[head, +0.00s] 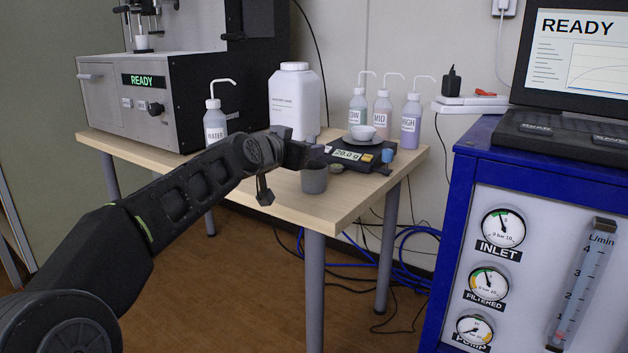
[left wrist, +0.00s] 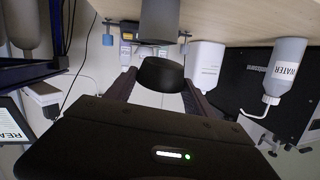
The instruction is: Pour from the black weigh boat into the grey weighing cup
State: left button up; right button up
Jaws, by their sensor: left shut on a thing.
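My left gripper (head: 306,152) is over the front part of the wooden table. It is shut on the black weigh boat (left wrist: 160,74), which shows as a dark rounded shape between its fingers in the left wrist view. In the head view the boat is hard to make out against the dark gripper. The grey weighing cup (head: 314,181) stands upright on the table near the front edge, just below the gripper. It also shows in the left wrist view (left wrist: 160,18), beyond the boat. The contents of boat and cup are hidden. My right gripper is not in view.
A balance (head: 345,155) reading 20.0 g, with a white bowl (head: 362,132) on it, stands behind the cup. A large white bottle (head: 295,105), a water bottle (head: 215,122) and several wash bottles stand behind. A blue cabinet (head: 459,185) is at the right.

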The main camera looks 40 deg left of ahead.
pick_arm(q)
jog(key=shift+r+p, duration=1.25)
jog(key=shift+r, duration=0.35)
